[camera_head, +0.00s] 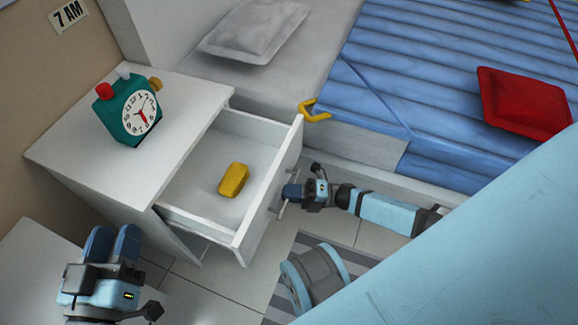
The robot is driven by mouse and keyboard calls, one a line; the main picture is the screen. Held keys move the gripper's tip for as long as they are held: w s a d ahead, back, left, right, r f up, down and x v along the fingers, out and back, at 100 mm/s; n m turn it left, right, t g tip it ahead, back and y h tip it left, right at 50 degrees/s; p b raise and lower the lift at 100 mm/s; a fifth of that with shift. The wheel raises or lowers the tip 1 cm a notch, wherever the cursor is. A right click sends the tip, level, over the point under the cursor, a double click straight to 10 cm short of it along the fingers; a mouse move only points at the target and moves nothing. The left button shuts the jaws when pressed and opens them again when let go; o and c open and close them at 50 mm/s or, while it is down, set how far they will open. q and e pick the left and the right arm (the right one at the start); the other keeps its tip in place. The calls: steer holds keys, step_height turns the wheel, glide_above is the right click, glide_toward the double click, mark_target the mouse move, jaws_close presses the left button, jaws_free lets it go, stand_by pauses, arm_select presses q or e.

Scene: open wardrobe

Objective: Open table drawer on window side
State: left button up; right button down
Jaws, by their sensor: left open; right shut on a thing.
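The white table (185,95) stands at the left with its top drawer (213,195) pulled well out. A yellow block (233,180) lies inside the drawer.
A teal alarm clock (135,112) stands on the table top. A bed with a blue cover (440,70), a grey pillow (255,28) and a red cushion (524,103) is at the right, close to the drawer. A yellow hook-like piece (314,111) is by the drawer's far corner.

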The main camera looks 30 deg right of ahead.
arm_select(q)
steer(key=shift+f, duration=0.1)
arm_select(e)
steer(key=c, duration=1.2)
jaws_free()
steer(key=shift+d, duration=0.1)
arm_select(q)
step_height(320, 180, up, 3)
steer(key=shift+s+f+t+p, duration=0.15)
steer(key=shift+t+p, duration=0.25)
steer(key=shift+p, duration=0.55)
arm_select(e)
steer(key=v, duration=1.3)
steer(key=shift+s+d, duration=0.2)
steer(key=shift+d, duration=0.1)
arm_select(q)
steer(key=shift+a, duration=0.1)
arm_select(e)
steer(key=shift+s, duration=0.1)
